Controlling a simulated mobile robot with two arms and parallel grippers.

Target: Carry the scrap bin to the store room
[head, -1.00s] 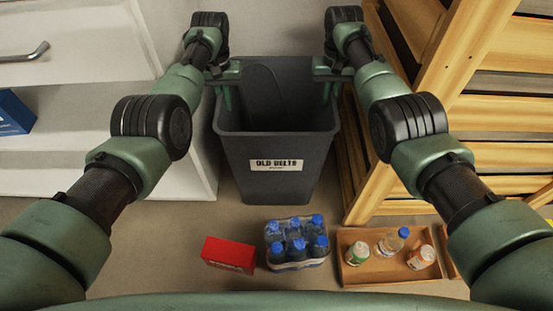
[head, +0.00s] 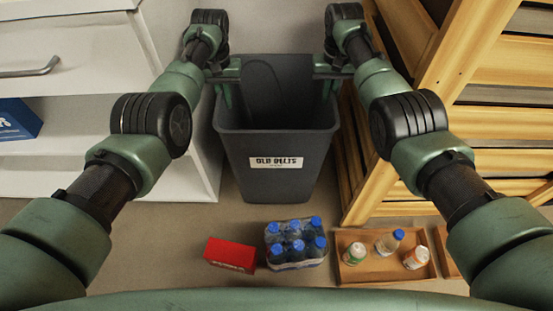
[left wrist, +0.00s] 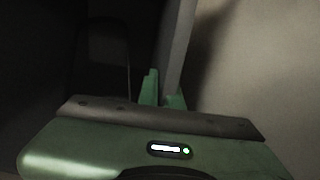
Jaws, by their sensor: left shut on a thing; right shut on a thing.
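The scrap bin (head: 276,185) is a dark grey, open-topped bin with a white label reading "OLD BELTS", upright in the middle of the head view. My left gripper (head: 226,90) is shut on the bin's left rim. My right gripper (head: 328,86) is shut on its right rim. In the left wrist view, the green fingers of my left gripper (left wrist: 163,98) clasp the grey bin wall (left wrist: 178,50). The bin looks empty, though its bottom is in shadow. I cannot tell whether it is off the floor.
White shelving (head: 160,165) with a blue box (head: 17,121) stands close on the left. A wooden slatted rack (head: 400,150) stands close on the right. A red box (head: 230,254), a bottle pack (head: 295,243) and a wooden tray (head: 370,273) with bottles are nearer me.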

